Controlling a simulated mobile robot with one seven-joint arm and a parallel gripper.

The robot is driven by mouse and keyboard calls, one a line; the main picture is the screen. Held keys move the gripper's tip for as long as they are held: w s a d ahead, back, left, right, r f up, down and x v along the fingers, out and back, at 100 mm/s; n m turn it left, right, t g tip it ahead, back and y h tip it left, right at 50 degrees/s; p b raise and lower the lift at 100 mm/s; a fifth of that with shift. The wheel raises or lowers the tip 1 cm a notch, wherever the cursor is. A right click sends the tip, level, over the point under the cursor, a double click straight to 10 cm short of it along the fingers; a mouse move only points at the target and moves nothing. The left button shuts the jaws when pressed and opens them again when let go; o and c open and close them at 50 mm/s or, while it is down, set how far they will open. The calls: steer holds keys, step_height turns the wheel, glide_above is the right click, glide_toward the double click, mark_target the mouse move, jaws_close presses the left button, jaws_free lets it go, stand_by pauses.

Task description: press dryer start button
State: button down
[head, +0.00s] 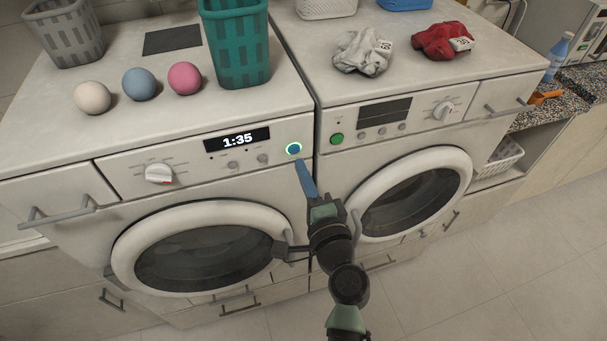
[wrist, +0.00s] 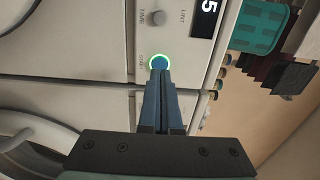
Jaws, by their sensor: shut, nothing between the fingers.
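The left machine (head: 60,140) has a lit display (head: 237,139) reading 1:35. Right of the display is a round blue button (head: 293,149) with a glowing green ring; it also shows in the wrist view (wrist: 159,62). My gripper (head: 302,168) is shut and empty, its blue fingers pointing up at this button. In the wrist view the fingertips (wrist: 161,76) overlap the ring's lower edge; I cannot tell whether they touch the button. The right machine (head: 345,100) has a green button (head: 337,139) and a dark display (head: 384,112).
Three balls, including a pink one (head: 185,78), and a teal basket (head: 234,50) stand on the left machine. A grey cloth (head: 362,52) and a red cloth (head: 441,40) lie on the right machine. Round doors and drawer handles (head: 60,214) stick out in front. The floor at right is clear.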

steer(key=b+v, duration=0.2)
steer(key=v, duration=0.8)
steer(key=shift+d, duration=0.1)
stand_by(0.3)
